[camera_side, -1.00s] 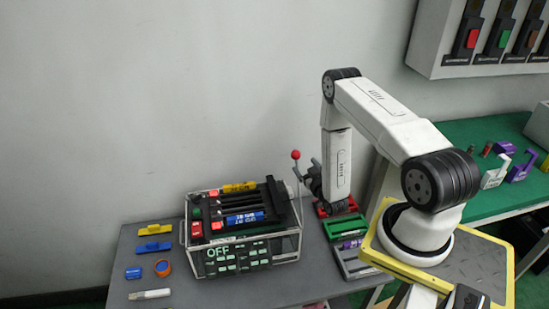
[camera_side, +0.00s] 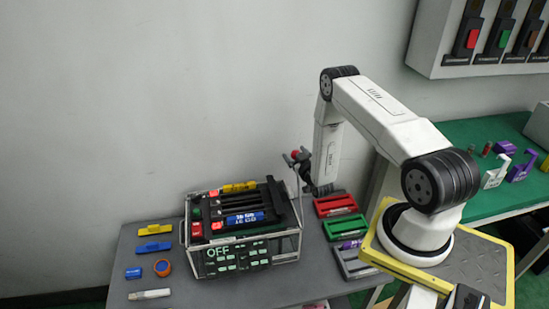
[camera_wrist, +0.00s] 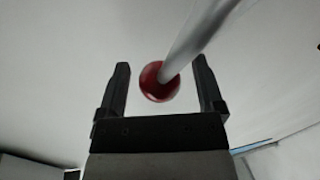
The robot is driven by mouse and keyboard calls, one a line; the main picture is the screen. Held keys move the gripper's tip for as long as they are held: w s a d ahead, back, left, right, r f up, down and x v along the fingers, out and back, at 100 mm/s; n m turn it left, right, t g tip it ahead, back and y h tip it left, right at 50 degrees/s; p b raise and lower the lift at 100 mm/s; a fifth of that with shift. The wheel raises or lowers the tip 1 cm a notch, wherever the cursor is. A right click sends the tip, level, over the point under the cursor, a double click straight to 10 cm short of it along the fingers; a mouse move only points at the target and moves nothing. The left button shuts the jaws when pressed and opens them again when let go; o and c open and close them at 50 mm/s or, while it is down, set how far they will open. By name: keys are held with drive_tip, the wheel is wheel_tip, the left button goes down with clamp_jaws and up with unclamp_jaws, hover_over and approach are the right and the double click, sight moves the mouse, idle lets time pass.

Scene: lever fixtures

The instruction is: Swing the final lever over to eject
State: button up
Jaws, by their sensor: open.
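The lever has a grey rod and a red ball knob (camera_side: 295,154). It stands at the right end of the black and clear machine (camera_side: 250,247) in the side view. My gripper (camera_side: 297,158) is up at the knob, with the arm coming from the right. In the wrist view, the red knob (camera_wrist: 157,87) shows between the two open fingers of my gripper (camera_wrist: 161,68), with space on both sides. The rod (camera_wrist: 200,38) runs from the knob to the upper right. I cannot tell whether any finger touches the knob.
The machine's display reads OFF. Red (camera_side: 335,205), green (camera_side: 342,228) and grey (camera_side: 355,262) trays lie right of it. The wall behind is clear.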

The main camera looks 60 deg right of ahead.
clamp_jaws()
drive_tip(key=s+a+r+t+h, duration=0.1)
drive_tip(key=s+a+r+t, duration=0.1)
drive_tip(key=s+a, duration=0.2)
drive_tip(key=shift+s+r+n, duration=0.15)
drive_tip(key=shift+r+n, duration=0.05)
drive_tip(key=shift+n, duration=0.1)
idle(0.6)
drive_tip(key=shift+a, duration=0.1)
unclamp_jaws()
drive_tip(key=shift+w, duration=0.2)
